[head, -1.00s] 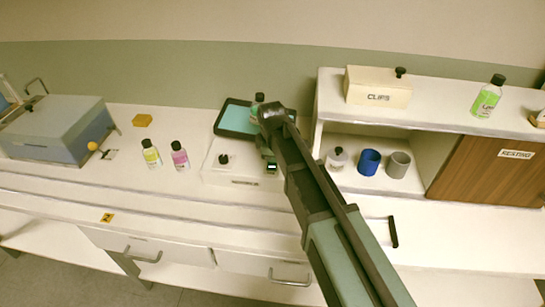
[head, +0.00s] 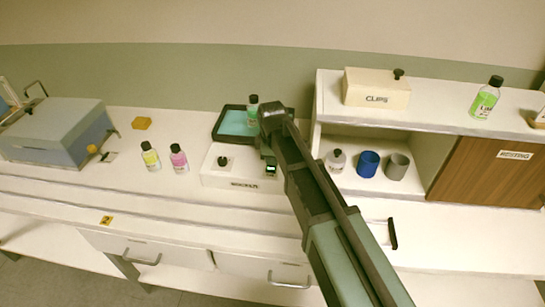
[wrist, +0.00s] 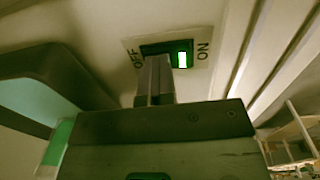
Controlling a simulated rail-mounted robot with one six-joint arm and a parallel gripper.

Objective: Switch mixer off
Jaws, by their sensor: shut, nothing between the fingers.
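The mixer (head: 230,178) is a white box with a black knob (head: 224,161) on top, standing on the bench left of my arm. In the wrist view its switch (wrist: 182,58) is a black rocker on a pale plate marked OFF at left and ON at right. The ON side shows a lit green window. My gripper (wrist: 155,62) is shut and empty, its fingertips at the OFF half and covering part of it. I cannot tell whether they touch it.
A teal tray (head: 228,122) with a green bottle (head: 252,113) lies behind the mixer. Yellow (head: 151,156) and pink (head: 179,158) bottles stand to its left. A shelf (head: 330,112) with a blue cup (head: 368,164) and a grey cup (head: 396,166) is close on the right.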

